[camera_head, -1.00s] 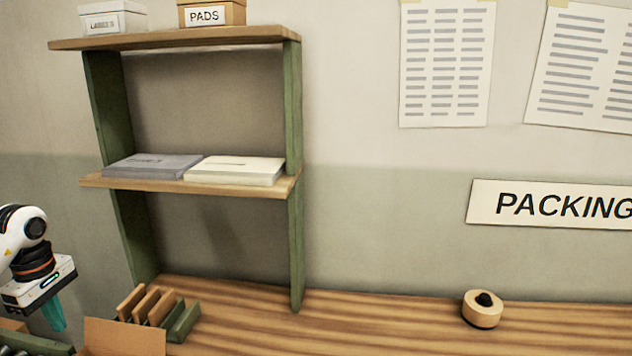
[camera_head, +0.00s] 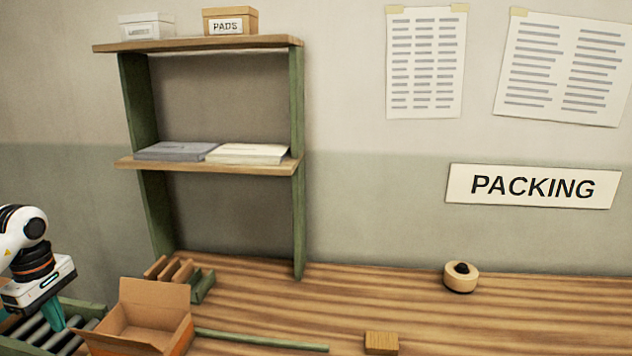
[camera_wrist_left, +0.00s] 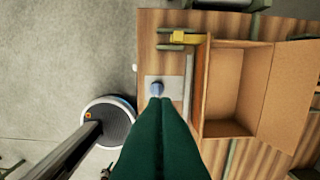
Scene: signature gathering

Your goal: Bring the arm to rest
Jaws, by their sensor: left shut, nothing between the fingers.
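My left gripper (camera_head: 54,314) is at the lower left of the head view, pointing down beside an open cardboard box (camera_head: 140,318). Its green fingers are together with nothing between them. In the left wrist view the closed fingers (camera_wrist_left: 160,105) reach up from the bottom edge, left of the empty-looking box (camera_wrist_left: 232,92). My right gripper is in neither view.
A wooden bench (camera_head: 420,310) runs along the wall, with a round tape-like roll (camera_head: 460,278) and a small wooden block (camera_head: 381,343). A green-sided shelf (camera_head: 210,168) stands behind the box. Rollers (camera_head: 40,332) lie at the lower left. The bench's right part is mostly clear.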

